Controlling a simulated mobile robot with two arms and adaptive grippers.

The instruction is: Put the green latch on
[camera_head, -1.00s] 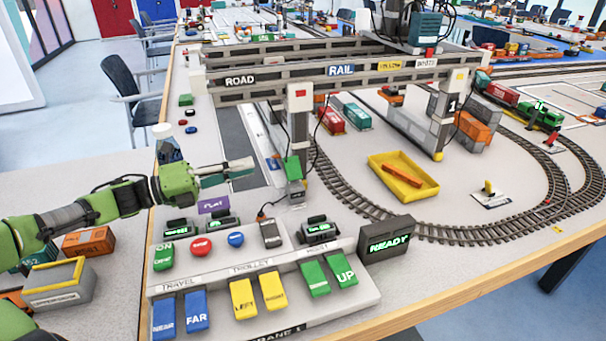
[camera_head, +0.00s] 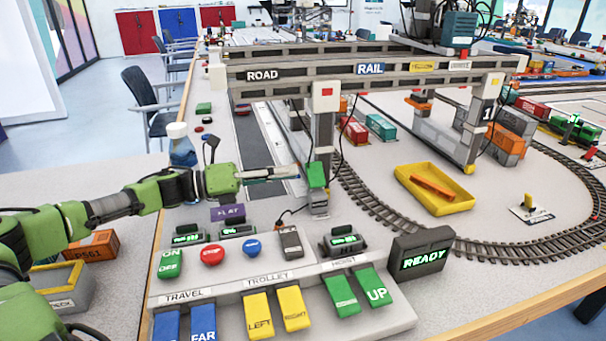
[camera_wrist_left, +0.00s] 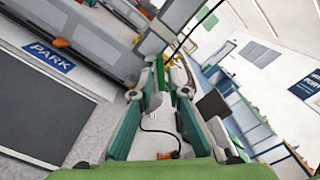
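The green latch (camera_head: 317,174) is a small green block low on the near leg of the gantry crane, above a grey block at the leg's foot. It also shows in the left wrist view (camera_wrist_left: 160,72), ahead of and between the fingertips. My left gripper (camera_head: 297,172) reaches in from the left at about the latch's height, with its tips just left of it. In the left wrist view its teal fingers (camera_wrist_left: 160,92) are apart, with nothing held between them. Whether a tip touches the latch cannot be told. My right gripper is not in view.
A control panel (camera_head: 235,292) with coloured switches stands in front, with a READY display (camera_head: 422,257) at its right. A bottle (camera_head: 181,150) stands behind my left arm. A yellow tray (camera_head: 462,203) and curved track (camera_head: 400,228) lie right of the crane leg. Crane beams (camera_head: 300,75) span above.

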